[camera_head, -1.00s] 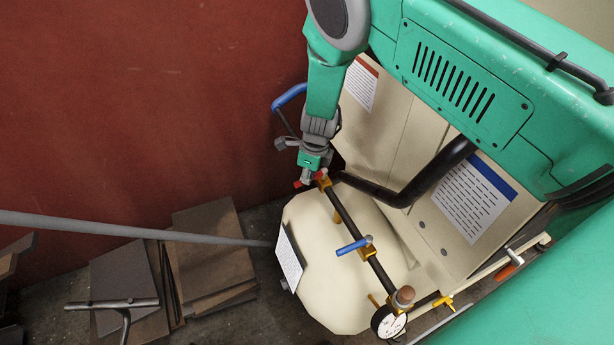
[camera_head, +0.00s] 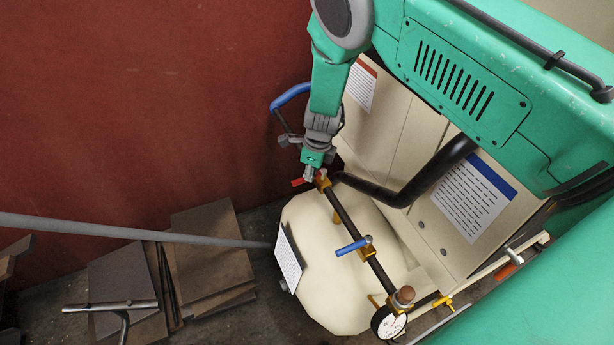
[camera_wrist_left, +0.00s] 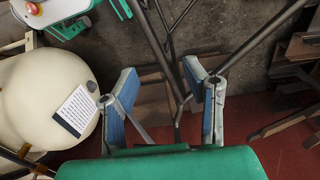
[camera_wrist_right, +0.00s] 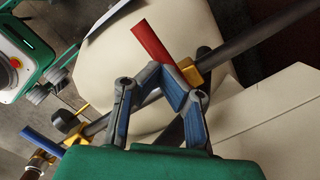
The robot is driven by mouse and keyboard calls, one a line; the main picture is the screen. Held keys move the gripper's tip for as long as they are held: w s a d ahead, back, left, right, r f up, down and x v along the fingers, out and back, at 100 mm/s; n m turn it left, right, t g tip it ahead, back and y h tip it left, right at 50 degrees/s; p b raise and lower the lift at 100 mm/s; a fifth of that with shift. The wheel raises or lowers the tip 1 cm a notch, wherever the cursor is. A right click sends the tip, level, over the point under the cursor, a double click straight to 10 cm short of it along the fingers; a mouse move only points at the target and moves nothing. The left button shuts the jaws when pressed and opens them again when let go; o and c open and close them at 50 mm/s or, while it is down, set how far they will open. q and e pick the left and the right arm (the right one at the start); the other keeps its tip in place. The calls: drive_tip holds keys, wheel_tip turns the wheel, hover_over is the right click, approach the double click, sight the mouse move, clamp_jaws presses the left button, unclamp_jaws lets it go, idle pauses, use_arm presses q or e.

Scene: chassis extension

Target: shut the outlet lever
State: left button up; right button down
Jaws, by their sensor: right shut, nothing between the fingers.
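A black pipe (camera_head: 345,215) with brass fittings runs across the cream tank (camera_head: 318,250). A red lever (camera_head: 298,182) sits at its upper end, beside my right gripper (camera_head: 309,174). A blue lever (camera_head: 352,247) stands at the pipe's middle. I cannot tell from a marking which lever is the outlet one. In the right wrist view my right gripper (camera_wrist_right: 176,82) is shut and empty; its tips are at the base of the red lever (camera_wrist_right: 152,42), seemingly touching or very close. My left gripper (camera_wrist_left: 165,100) is open and empty, away from the pipe.
A pressure gauge (camera_head: 389,321) hangs at the pipe's lower end. A yellow lever (camera_head: 443,302) is at the lower right. A bent black pipe (camera_head: 430,178) passes close to my right gripper. Brown plates (camera_head: 212,250) lie on the floor by the red wall.

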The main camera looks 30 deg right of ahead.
wheel_tip(320, 180, up, 12)
drive_tip(key=s, duration=0.1)
drive_tip(key=shift+d, duration=0.45)
drive_tip(key=shift+s+f, duration=0.15)
